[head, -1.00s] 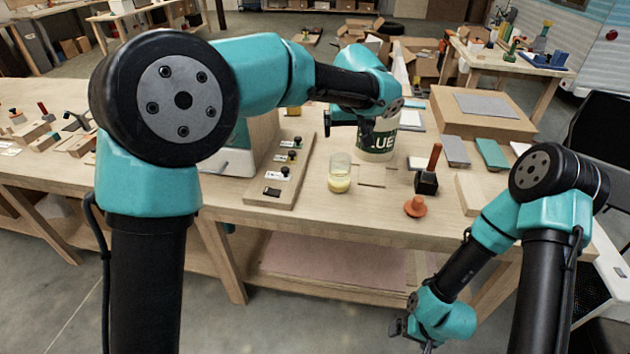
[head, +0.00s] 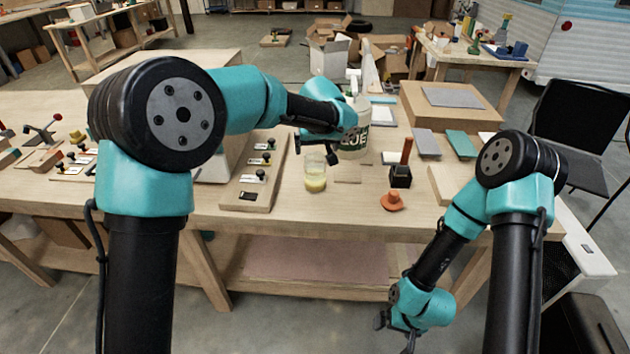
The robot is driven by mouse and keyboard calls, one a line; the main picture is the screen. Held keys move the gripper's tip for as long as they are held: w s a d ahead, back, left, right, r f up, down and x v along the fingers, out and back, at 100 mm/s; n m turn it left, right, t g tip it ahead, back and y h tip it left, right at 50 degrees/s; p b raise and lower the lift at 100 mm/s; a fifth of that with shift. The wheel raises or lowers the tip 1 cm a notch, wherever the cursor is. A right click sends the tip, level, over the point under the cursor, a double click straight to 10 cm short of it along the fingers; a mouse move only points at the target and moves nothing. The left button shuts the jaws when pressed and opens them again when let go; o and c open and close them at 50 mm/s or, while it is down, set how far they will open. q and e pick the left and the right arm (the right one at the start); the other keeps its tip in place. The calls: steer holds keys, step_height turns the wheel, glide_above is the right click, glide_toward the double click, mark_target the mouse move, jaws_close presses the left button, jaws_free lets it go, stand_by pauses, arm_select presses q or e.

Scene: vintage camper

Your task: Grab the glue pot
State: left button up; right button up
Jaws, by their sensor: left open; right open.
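The glue pot (head: 356,141) is a white container with a green label, partly lettered, standing on the workbench in the head view. My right gripper (head: 392,334) is open and empty, low in front of the bench and well away from the pot.
A glass jar with yellow contents (head: 315,180) stands close in front of my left gripper. A black block with a brown handle (head: 400,175) and an orange knob-like piece (head: 392,201) lie to the right. A switch board (head: 257,178) lies left. The bench front (head: 330,222) is clear.

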mark_target(315, 161)
arm_select(q)
steer(key=shift+x, duration=1.9)
steer(key=shift+f, duration=0.1)
steer(key=shift+x, duration=2.5)
steer(key=shift+c, duration=0.4)
steer(key=c, duration=1.3)
